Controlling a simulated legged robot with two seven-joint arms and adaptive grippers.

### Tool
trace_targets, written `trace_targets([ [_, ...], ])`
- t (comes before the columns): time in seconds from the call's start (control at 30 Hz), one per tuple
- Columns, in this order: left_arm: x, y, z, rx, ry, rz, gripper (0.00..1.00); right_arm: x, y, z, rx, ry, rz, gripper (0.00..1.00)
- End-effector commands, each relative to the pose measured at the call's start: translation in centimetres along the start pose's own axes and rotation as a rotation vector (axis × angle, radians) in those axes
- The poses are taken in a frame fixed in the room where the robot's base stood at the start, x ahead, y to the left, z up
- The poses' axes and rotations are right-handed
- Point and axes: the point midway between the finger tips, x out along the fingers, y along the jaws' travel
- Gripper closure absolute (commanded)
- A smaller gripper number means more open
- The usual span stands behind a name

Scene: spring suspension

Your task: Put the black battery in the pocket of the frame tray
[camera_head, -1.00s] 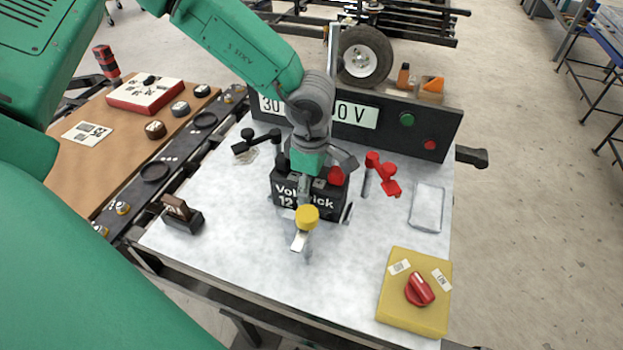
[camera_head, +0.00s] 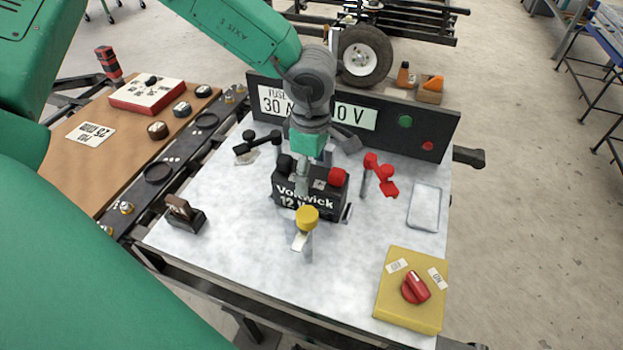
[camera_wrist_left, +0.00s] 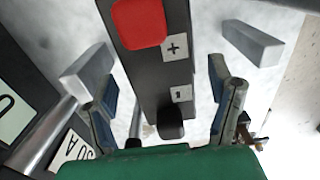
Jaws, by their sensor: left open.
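The black battery (camera_head: 288,203), with white lettering, stands upright on the pale grey top (camera_head: 230,235). Its red terminal and black terminal show; the wrist view shows the battery (camera_wrist_left: 160,75) with plus and minus labels. My left gripper (camera_head: 312,170) is open above the battery. In the wrist view its two fingers (camera_wrist_left: 167,108) lie on either side of the battery, with gaps. Grey blocks (camera_wrist_left: 250,42) stand beside the battery, apart from it. I cannot make out the pocket's outline or how deep the battery sits. My right gripper is not in view.
Black and red clamps on posts (camera_head: 380,175) flank the battery. A yellow-capped lever (camera_head: 307,216) stands in front. A yellow switch box (camera_head: 411,290) is at front right, a dark fuse block (camera_head: 183,214) at left. A black labelled panel (camera_head: 385,125) closes the back.

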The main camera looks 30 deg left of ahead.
Motion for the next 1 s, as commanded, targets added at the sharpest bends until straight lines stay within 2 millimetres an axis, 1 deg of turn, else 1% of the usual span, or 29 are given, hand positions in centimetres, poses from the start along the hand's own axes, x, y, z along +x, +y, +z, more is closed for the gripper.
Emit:
trace_targets([
  [0.03,-1.6,0.0,0.1,-0.001,-0.003,0.002,0.24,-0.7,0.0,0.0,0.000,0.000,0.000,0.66],
  [0.1,-3.0,0.1,0.1,-0.001,-0.003,0.002,0.24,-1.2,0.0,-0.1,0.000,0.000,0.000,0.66],
  [0.2,-4.8,0.0,0.1,0.000,-0.003,0.001,0.24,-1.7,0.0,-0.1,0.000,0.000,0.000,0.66],
  [0.33,-6.3,0.0,0.1,-0.001,-0.002,0.000,0.24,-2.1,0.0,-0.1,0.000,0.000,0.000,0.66],
  [0.5,-7.0,0.0,0.1,0.000,-0.001,-0.001,0.24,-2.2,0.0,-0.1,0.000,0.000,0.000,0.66],
  [1.0,-7.0,0.0,0.1,0.000,-0.001,-0.002,0.24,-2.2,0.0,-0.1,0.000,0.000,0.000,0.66],
])
